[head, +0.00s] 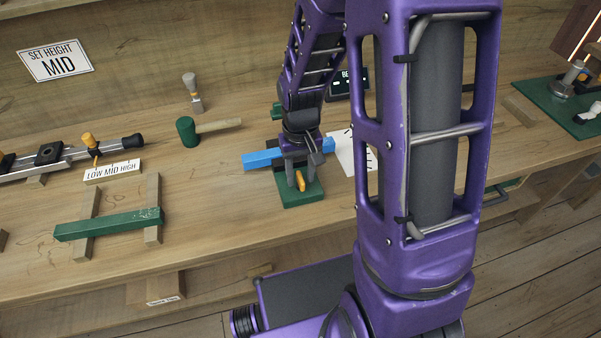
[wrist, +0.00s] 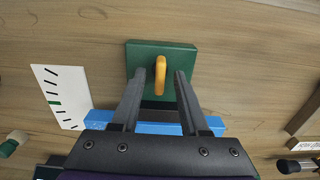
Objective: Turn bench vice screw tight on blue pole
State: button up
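The bench vice has a green base (head: 290,199) on the wooden bench. Its orange screw handle (head: 300,181) stands at the front; in the wrist view the handle (wrist: 160,76) looks upright and narrow. The blue pole (head: 262,159) lies across the vice, behind the handle; it also shows in the wrist view (wrist: 100,118). My gripper (head: 298,168) is above the vice, pointing down. In the wrist view its two dark fingers (wrist: 160,74) are apart, one on each side of the handle, with a gap on both sides. The vice jaws are hidden behind my gripper.
A white card with tick marks (wrist: 58,97) lies beside the vice. A green mallet (head: 187,131) and a green bar on wooden strips (head: 108,224) are to the left. A dark display (head: 338,86) stands behind. Bare bench lies left of the vice.

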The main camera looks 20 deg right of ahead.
aim_at(301, 177)
notch_tip(301, 177, up, 17)
jog(key=p, duration=0.2)
jog(key=shift+r+p, duration=0.2)
jog(key=shift+p, duration=0.1)
dwell(0.4)
